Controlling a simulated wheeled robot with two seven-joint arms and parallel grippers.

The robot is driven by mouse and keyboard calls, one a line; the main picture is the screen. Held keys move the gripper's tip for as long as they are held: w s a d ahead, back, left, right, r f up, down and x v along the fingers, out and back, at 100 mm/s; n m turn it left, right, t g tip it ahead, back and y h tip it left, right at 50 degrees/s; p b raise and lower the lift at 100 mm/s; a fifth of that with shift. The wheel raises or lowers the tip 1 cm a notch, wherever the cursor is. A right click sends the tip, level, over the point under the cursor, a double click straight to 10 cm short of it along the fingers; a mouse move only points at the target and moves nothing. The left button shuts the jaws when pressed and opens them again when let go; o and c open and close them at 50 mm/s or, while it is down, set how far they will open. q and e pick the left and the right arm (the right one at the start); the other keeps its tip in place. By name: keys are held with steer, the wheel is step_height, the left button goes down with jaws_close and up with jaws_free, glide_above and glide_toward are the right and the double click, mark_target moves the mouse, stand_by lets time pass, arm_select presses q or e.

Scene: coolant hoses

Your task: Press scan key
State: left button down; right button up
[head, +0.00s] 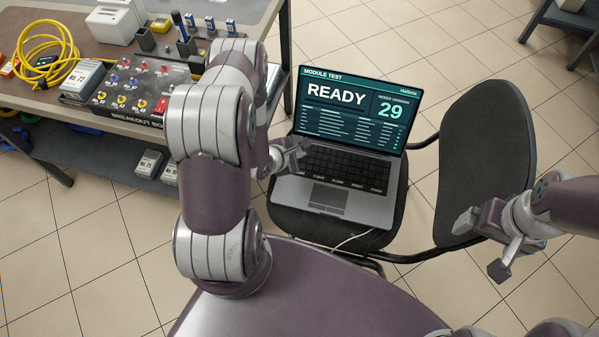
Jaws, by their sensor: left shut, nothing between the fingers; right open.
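A laptop (328,197) stands open on a chair seat. Its screen (352,112) reads "MODULE TEST", "READY" and a large "29". The dark keyboard (345,168) shows a row of small labels along its front edge, too small to read surely, so I cannot pick out the scan key. My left gripper (301,150) is shut and empty, at the keyboard's upper left corner. It hides some keys there; I cannot tell whether it touches them. My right gripper (482,245) is open and empty, to the right of the laptop, in front of the chair back.
The black chair back (487,150) rises right of the laptop. A workbench (90,50) at upper left holds a breakout box (128,88), a coiled yellow cable (47,52) and small modules. A pale cable (352,239) hangs by the seat's front. Tiled floor lies open around.

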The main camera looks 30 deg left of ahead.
mark_target(298, 175)
arm_select(q)
step_height(298, 175, down, 8)
steer(key=b, duration=0.7)
steer(key=shift+f+b, duration=0.15)
steer(key=shift+b, duration=0.2)
steer(key=shift+f, duration=0.2)
steer(key=shift+f, duration=0.15)
stand_by(1.1)
steer(key=shift+f+b, duration=0.3)
steer(key=shift+f, duration=0.3)
stand_by(0.4)
steer(key=shift+r+p, duration=0.6)
steer(key=shift+r, duration=0.15)
